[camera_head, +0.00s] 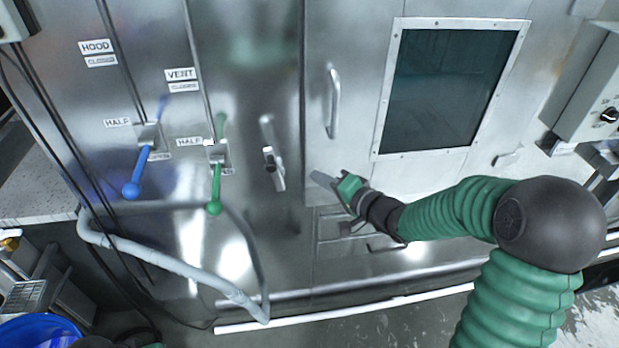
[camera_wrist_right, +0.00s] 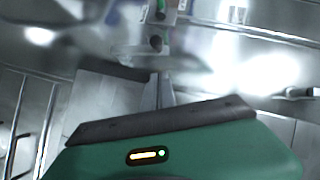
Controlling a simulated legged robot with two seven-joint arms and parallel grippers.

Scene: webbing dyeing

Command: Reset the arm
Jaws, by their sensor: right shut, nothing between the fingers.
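My right arm comes in from the right of the head view in a green ribbed sleeve. Its gripper (camera_head: 324,180) is shut and empty in front of the steel machine front, below the door's vertical handle (camera_head: 334,101) and right of the steel latch handle (camera_head: 273,165). In the right wrist view the closed fingers (camera_wrist_right: 159,92) point at the blurred steel front. No contact with a handle shows. My left gripper is not in view.
A blue lever (camera_head: 138,170) under the HOOD label and a green lever (camera_head: 215,185) under the VENT label both hang down. A dark window (camera_head: 448,85) sits in the door. A grey hose (camera_head: 170,262) bends low at left, near a blue bucket (camera_head: 40,333). A control box (camera_head: 590,95) is at right.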

